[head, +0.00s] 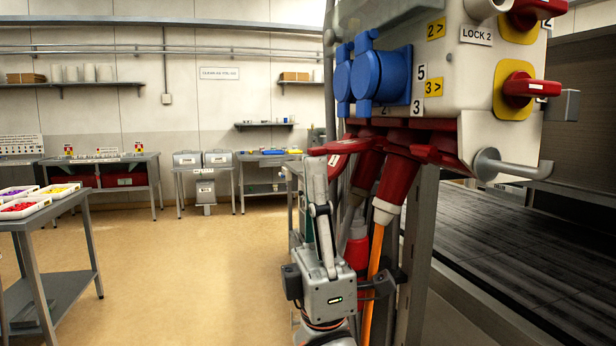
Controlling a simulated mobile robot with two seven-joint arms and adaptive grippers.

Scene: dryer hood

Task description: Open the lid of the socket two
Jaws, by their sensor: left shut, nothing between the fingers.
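A grey socket box (470,60) stands at upper right. Two blue round lids, the left one (343,76) and the right one (382,74), are on its left face and look shut. Red sockets (400,170) hang along its lower edge, and a red lid (342,146) juts out to the left there. Small number labels show near the sockets, but I cannot tell for sure which socket is two. My left gripper (316,168) points up, shut and empty, its tips just below and left of the red lid; I cannot tell whether they touch. My right gripper is not in view.
Red rotary switches (518,88) on yellow plates and a grey handle (512,168) are on the box's right face. An orange cable (374,275) hangs from a red plug close to my left gripper. The floor (200,270) at left is clear.

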